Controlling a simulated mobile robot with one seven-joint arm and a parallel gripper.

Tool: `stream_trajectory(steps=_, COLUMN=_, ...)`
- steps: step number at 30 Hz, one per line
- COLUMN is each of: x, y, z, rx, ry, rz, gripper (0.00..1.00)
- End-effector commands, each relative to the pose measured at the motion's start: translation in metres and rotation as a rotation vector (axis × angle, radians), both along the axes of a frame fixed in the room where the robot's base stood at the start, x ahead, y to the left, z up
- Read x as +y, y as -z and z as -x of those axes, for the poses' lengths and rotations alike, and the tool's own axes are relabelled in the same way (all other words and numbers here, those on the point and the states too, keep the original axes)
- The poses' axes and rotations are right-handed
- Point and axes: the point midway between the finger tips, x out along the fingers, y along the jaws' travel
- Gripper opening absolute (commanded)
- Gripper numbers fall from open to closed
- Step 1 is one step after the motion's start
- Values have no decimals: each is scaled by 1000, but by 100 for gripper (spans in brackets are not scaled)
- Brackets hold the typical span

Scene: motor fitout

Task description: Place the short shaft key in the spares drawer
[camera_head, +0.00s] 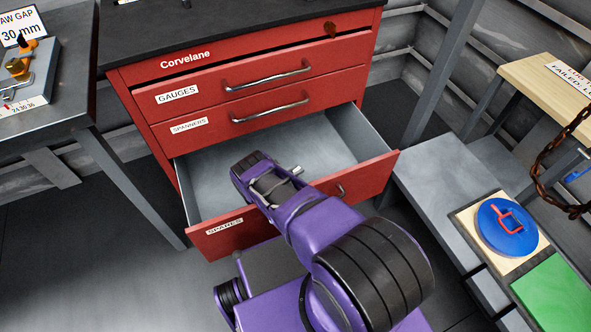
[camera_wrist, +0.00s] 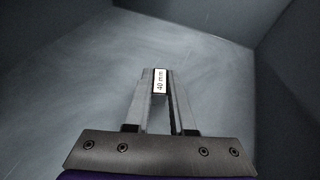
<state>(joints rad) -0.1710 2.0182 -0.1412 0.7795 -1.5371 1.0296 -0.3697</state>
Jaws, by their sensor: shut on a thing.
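The spares drawer (camera_head: 225,185) is the bottom drawer of the red cabinet. It is pulled out, and its grey inside looks empty in the head view. My arm reaches over its front into the drawer. Whether the key touches the floor is unclear. My own arm hides the key and fingertips in the head view.
The gauges (camera_head: 290,78) and spanners (camera_head: 270,112) drawers above are shut or nearly so. A grey workbench (camera_head: 60,120) stands at the left. At the right, a low grey bench (camera_head: 430,175) holds a blue disc (camera_head: 505,228) with a red handle and a green panel (camera_head: 555,290).

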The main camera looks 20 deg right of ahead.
Motion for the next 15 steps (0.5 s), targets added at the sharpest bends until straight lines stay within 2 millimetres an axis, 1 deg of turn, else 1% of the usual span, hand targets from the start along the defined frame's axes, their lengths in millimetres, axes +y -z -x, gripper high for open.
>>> stream_trajectory(steps=1, x=0, y=-1, z=0, rx=0, ry=0, rz=0, gripper=24)
stream_trajectory(steps=3, x=0, y=-1, z=0, rx=0, ry=0, rz=0, gripper=36)
stream_trajectory(steps=6, x=0, y=-1, z=0, rx=0, ry=0, rz=0, gripper=52)
stream_trajectory(steps=15, x=0, y=-1, z=-1, rx=-1, ry=0, rz=0, gripper=52)
